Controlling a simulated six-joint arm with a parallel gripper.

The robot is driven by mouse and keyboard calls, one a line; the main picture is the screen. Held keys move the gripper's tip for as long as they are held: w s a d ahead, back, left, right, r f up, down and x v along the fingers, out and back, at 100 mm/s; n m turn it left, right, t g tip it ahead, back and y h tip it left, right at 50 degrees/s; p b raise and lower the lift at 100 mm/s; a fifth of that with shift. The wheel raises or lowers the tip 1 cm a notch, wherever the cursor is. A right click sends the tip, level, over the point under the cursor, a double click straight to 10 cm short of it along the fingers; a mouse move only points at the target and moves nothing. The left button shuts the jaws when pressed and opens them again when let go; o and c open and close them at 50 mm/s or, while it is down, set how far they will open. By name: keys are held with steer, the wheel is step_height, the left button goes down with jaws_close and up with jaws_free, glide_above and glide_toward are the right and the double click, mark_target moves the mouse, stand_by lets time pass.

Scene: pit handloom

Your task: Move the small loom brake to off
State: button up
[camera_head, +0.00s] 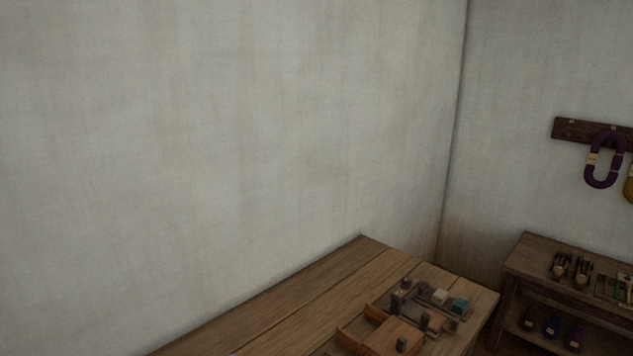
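My gripper is not in this view, so whether it is open or shut does not show. A wooden table (290,300) stands along the wall at the bottom of the picture. The front of the cluster is cut off by the lower edge.
The left part of the table is bare. A second wooden bench (520,262) at the right holds small tools on top and dark purple and blue items on its lower shelf. A dark rack (565,130) on the right wall carries a purple yarn loop (591,172).

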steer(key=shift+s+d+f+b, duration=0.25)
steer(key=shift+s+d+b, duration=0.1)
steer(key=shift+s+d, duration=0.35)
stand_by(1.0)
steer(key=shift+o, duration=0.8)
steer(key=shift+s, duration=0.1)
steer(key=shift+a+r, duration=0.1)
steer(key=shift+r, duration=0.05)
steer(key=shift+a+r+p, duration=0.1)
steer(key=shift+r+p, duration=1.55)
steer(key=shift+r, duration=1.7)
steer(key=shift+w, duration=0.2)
